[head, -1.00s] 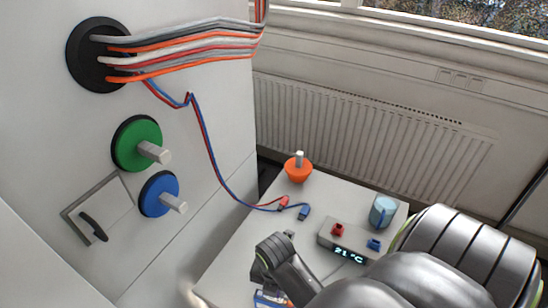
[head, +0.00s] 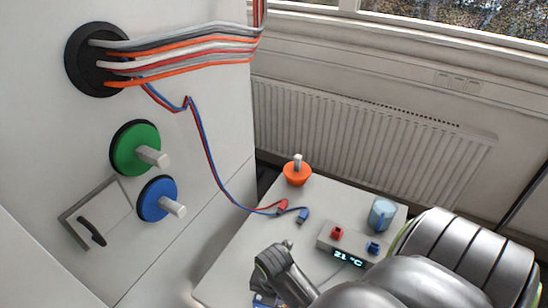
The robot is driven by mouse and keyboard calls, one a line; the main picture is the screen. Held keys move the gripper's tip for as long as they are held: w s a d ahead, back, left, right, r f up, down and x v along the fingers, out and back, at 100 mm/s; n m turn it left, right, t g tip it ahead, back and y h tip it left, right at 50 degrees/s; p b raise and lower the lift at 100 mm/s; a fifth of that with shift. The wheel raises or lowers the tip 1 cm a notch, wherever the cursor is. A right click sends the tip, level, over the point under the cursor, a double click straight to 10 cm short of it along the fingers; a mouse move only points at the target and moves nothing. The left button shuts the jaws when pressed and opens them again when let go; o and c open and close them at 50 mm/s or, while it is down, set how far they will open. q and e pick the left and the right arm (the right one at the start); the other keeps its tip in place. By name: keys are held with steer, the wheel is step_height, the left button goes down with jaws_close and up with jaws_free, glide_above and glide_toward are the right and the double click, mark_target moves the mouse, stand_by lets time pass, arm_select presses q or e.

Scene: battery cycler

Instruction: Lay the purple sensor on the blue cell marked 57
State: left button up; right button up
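No purple sensor shows in the head view, and no number 57 can be read. My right gripper (head: 270,258) is low in the middle, over the white table (head: 245,238); its arm hides much of the lower right. I cannot see whether its fingers are apart or hold anything. A small dark blue item (head: 264,299) is partly visible below the gripper at the bottom edge; I cannot tell what it is. My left gripper is not in view.
A display box (head: 345,245) reading 21 °C has red and blue sockets. A light blue cylinder (head: 382,213) stands behind it. A white cabinet (head: 210,170) with green and blue knobs stands left.

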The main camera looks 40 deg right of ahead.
steer(key=shift+f, duration=0.55)
stand_by(0.9)
steer(key=o, duration=1.1)
steer(key=shift+c, duration=0.2)
